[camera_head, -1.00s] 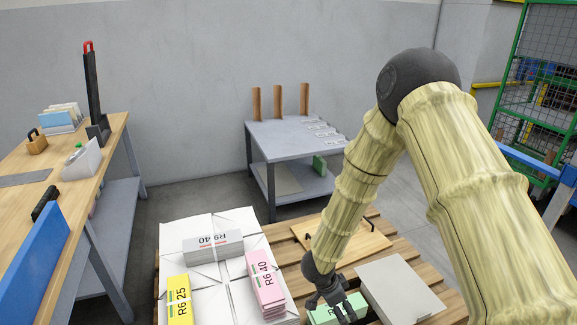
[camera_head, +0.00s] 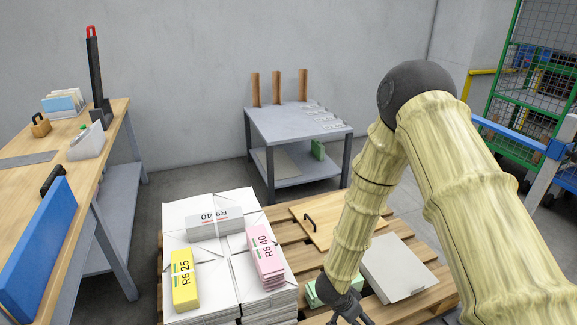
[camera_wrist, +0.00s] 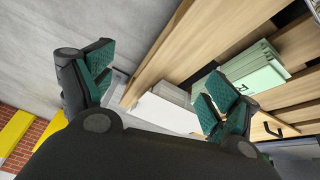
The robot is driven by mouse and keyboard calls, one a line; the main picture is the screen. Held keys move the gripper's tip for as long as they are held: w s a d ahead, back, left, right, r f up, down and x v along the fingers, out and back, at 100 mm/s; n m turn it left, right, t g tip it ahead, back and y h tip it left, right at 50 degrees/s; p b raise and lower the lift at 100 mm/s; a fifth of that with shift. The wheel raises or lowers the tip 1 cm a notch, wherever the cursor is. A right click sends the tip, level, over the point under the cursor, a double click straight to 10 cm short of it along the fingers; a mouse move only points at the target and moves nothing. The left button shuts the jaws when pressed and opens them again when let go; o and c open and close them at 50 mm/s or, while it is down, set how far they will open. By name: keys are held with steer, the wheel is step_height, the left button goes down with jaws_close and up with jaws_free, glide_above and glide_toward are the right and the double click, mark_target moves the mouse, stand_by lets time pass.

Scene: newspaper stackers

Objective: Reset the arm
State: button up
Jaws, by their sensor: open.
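My arm comes down from the right in the head view. My gripper (camera_head: 352,317) is low over the pallet, partly cut off by the bottom edge. In the wrist view my gripper (camera_wrist: 160,78) has its two green-padded fingers spread wide with nothing between them. A green bundle (camera_head: 313,295) lies on the pallet, partly hidden behind my wrist. It also shows in the wrist view as a green stack (camera_wrist: 252,72) beyond the right finger, apart from it.
White stacks (camera_head: 210,285) hold a yellow bundle (camera_head: 184,278), a pink bundle (camera_head: 266,255) and a grey bundle (camera_head: 215,222). A grey stack (camera_head: 398,266) and a wooden board (camera_head: 335,222) share the pallet (camera_head: 405,238). A workbench (camera_head: 95,150) stands left, a grey table (camera_head: 290,122) behind.

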steer(key=s+d+f+n+y+b, duration=0.1)
steer(key=s+d+f+n+b, duration=0.15)
steer(key=s+f, duration=0.35)
steer(key=s+d+f+n+b, duration=0.1)
steer(key=s+d+f+n, duration=0.1)
steer(key=s+f+n, duration=0.45)
steer(key=s+a+f+n+g+y+b, duration=0.1)
steer(key=s+f+n+g+y+b, duration=0.2)
steer(key=s, duration=1.4)
step_height(320, 180, up, 39)
steer(key=m+t+p, duration=0.1)
steer(key=p, duration=3.6)
steer(key=shift+f+y+p, duration=0.15)
steer(key=shift+y+p, duration=0.15)
steer(key=shift+p, duration=0.1)
steer(key=shift+a, duration=0.1)
steer(key=shift+c, duration=0.3)
